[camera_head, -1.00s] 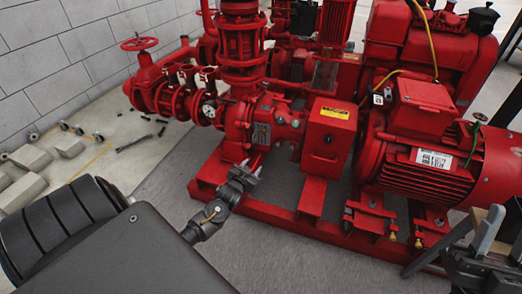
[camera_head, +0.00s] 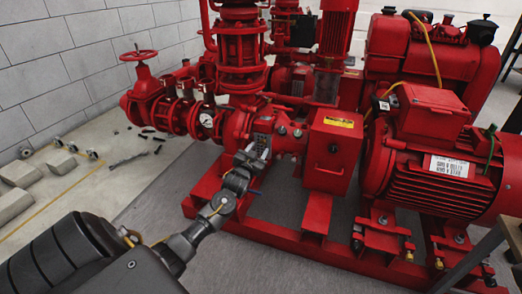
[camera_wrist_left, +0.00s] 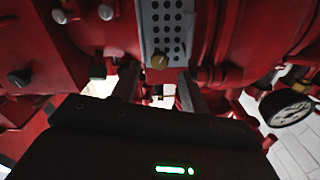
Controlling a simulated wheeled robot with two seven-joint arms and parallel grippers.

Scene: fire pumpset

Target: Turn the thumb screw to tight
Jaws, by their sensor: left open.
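The thumb screw looks to be the small brass-coloured knob (camera_wrist_left: 159,62) at the lower edge of a perforated grey plate (camera_wrist_left: 163,25) on the red pump. In the head view the plate (camera_head: 263,141) is partly behind my left gripper (camera_head: 254,157), and I cannot make out the knob there. My left gripper is open and empty. In the left wrist view its two fingers (camera_wrist_left: 158,84) stand either side of and just below the knob, apart from it. My right gripper cannot be made out.
Red pump casing and bolts surround the plate closely. A pressure gauge (camera_wrist_left: 289,109) is at the right of the wrist view. A red box with a yellow label (camera_head: 333,150) stands right of my gripper, and a motor (camera_head: 435,155) farther right. Grey floor lies in front.

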